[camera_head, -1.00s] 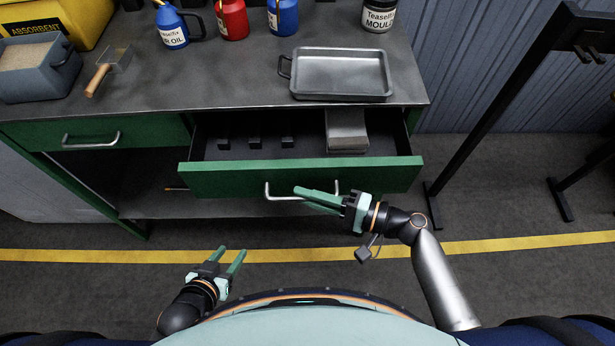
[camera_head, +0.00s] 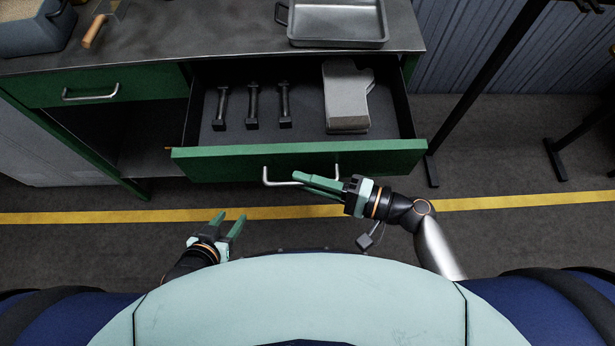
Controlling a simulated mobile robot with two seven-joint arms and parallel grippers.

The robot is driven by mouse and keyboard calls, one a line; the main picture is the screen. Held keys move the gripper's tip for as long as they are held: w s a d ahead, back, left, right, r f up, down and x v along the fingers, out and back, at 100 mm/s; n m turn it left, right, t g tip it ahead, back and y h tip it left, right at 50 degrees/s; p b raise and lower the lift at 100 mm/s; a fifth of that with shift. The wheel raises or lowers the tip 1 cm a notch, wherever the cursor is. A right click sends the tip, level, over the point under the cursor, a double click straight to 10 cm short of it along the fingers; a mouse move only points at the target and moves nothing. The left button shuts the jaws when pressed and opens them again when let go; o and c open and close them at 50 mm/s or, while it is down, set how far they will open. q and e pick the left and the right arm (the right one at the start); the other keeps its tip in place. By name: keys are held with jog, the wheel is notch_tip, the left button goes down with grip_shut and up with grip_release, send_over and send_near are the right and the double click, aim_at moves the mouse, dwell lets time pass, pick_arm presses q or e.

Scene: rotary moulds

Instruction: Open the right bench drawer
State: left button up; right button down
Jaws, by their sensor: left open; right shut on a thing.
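The right bench drawer (camera_head: 225,162) has a green front and is pulled well out from the bench. Inside it lie several dark bolt-like tools (camera_head: 252,106) and a grey block-shaped part (camera_head: 346,98). My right gripper (camera_head: 303,180) is shut on the drawer's metal bar handle (camera_head: 267,176), its fingers reaching in from the right. My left gripper (camera_head: 229,217) is open and empty, low in front of the bench and apart from the drawer.
A metal tray (camera_head: 338,42) stands on the bench top (camera_head: 190,35) above the drawer. The closed left drawer (camera_head: 45,90) has its own handle. A black stand (camera_head: 480,100) is at the right. The floor in front is clear.

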jog(key=c, duration=0.9)
grip_release()
jog(key=shift+s+d, duration=0.2)
jog(key=shift+d, duration=0.25)
jog(key=b+v, duration=0.2)
jog(key=v, duration=0.9)
jog(key=shift+s+d, duration=0.1)
jog(key=shift+d, duration=0.15)
jog(key=d+f+n+t+h+p, duration=0.1)
jog(key=f+n+h+p, duration=0.1)
jog(key=f+n+h, duration=0.1)
jog(key=d+f+n+t+h+p, duration=0.1)
jog(key=f+n+h, duration=0.2)
jog(key=h, duration=0.3)
jog(key=w+d+f+n+t+h+p, duration=0.1)
jog(key=d+f+n+h+p, duration=0.1)
jog(key=f+h, duration=0.2)
jog(key=shift+f+n+p, duration=0.1)
jog(key=shift+n+p, duration=0.2)
jog(key=shift+n, duration=0.1)
